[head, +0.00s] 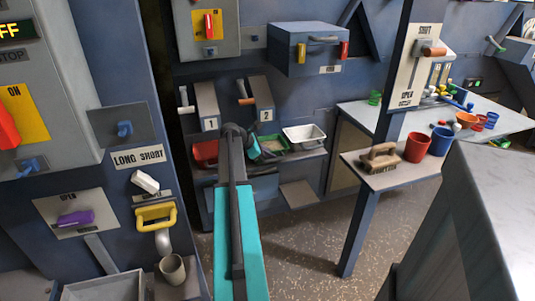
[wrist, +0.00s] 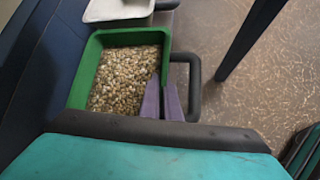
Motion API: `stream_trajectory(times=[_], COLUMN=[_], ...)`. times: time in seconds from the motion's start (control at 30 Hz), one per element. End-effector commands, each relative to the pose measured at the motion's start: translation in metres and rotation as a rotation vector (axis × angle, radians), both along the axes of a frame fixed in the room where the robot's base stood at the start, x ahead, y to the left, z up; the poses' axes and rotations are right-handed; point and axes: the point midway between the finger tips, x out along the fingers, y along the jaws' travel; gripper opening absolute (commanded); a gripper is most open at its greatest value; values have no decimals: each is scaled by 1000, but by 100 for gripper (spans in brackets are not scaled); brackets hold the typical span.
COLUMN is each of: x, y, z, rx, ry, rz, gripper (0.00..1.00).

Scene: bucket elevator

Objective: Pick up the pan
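A green pan (wrist: 88,75) filled with small mixed tan and grey grains or pebbles lies below my gripper in the wrist view. In the head view the green pan (head: 283,152) sits on the low shelf, partly hidden by my arm. My gripper's two purple fingers (wrist: 162,98) are at the pan's right wall, close together, with the rim between them or just beneath. I cannot tell whether they touch or grip the rim. A dark loop handle (wrist: 194,82) shows just right of the pan. In the head view my fingertips are not clear.
A white tray (head: 303,134) stands right of the green pan, and a red tray (head: 205,152) stands left. Levers marked 1 (head: 207,104) and 2 (head: 258,98) are above. A side table (head: 400,172) with red and blue cups stands right. Open floor lies between.

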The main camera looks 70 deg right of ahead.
Motion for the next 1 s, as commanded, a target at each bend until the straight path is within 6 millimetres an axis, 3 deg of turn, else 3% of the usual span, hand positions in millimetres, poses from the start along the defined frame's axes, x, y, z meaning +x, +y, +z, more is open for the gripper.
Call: stream_trajectory(times=[1.0], x=[0], y=[-1], z=[9], rx=[-3], ry=[0], rz=[0], gripper=[0])
